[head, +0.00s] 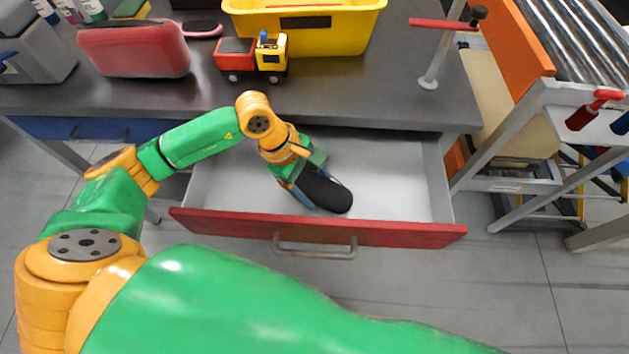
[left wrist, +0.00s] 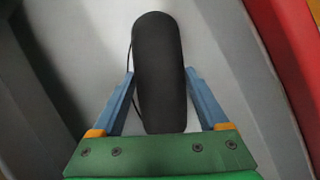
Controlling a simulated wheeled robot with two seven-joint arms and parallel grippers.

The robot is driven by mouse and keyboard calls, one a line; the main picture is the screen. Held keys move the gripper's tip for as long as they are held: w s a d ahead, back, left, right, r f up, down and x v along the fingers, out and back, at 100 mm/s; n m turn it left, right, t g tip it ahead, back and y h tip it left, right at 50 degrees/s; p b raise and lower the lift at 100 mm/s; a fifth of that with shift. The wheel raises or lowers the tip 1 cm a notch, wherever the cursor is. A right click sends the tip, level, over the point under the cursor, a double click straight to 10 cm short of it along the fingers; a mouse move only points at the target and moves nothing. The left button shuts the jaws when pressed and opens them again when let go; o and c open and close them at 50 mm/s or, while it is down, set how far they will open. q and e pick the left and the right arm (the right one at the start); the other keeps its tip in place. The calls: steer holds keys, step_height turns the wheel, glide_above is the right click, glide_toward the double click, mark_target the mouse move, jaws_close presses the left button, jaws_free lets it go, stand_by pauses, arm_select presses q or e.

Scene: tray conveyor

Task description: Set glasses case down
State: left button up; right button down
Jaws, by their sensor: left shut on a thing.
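The black, rounded glasses case (head: 328,191) is inside the open drawer (head: 395,180) of the desk, near its middle. My left gripper (head: 302,188) reaches down into the drawer and is shut on the case. In the left wrist view the case (left wrist: 159,70) lies lengthwise between the two blue fingers of the gripper (left wrist: 160,78). Whether the underside of the case touches the drawer floor I cannot tell. My right gripper does not show.
The drawer has a red front (head: 400,233) with a metal handle (head: 315,248); its pale floor is otherwise clear. On the desk top (head: 330,95) stand a red case (head: 135,48), a toy truck (head: 252,57) and a yellow bin (head: 305,32). A roller conveyor (head: 575,45) is at right.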

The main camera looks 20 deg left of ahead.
arm_select(q)
steer(key=shift+f, duration=0.15)
steer(key=o, duration=1.3)
steer(key=v, duration=1.2)
steer(key=shift+r+b, duration=0.25)
steer(key=shift+b, duration=0.1)
